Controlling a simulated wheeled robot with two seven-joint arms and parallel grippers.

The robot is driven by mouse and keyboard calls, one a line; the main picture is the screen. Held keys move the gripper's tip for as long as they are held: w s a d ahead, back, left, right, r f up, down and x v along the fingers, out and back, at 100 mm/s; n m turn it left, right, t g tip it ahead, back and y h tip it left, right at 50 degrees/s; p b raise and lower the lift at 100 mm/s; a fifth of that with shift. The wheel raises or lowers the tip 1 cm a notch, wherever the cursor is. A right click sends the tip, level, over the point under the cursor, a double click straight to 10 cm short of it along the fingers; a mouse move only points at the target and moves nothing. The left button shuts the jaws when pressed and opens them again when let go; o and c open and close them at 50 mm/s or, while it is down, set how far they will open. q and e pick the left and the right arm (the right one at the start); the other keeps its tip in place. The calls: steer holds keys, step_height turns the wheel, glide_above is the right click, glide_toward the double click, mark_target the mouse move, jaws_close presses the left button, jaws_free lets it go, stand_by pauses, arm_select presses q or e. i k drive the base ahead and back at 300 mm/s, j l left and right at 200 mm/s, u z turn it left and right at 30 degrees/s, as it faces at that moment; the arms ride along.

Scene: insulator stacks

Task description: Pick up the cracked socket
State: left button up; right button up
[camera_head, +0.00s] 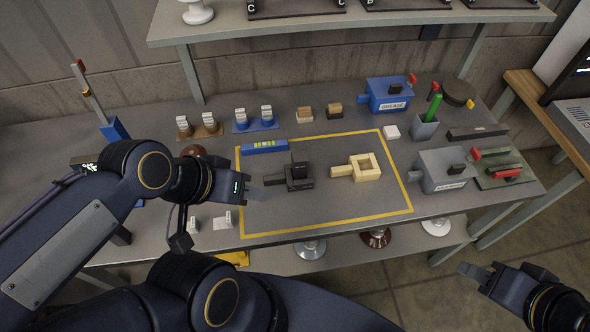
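No piece shows a crack that I can make out, so I cannot tell which one is the cracked socket. Inside the yellow outline lie a black piece with a handle (299,182) and a beige, square-framed piece with a handle (367,173). My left gripper (258,189) is just left of the black piece's handle, apparently empty; its finger gap is unclear. My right gripper (480,272) is off the table's front edge at the lower right, far from both pieces and apparently empty. Its finger gap is unclear too.
A blue level (264,146) lies on the outline's back edge. A blue box (388,95), a grey box (442,171) and a cup with a green tool (424,127) stand right. Small blocks stand behind. A shelf (345,22) overhangs the back.

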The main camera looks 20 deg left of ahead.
mark_target(307, 183)
steer(key=l+u, duration=0.1)
steer(key=u, duration=0.25)
steer(key=l+u, duration=0.15)
steer(key=u, duration=0.2)
steer(key=l+u, duration=0.1)
steer(key=u, duration=0.25)
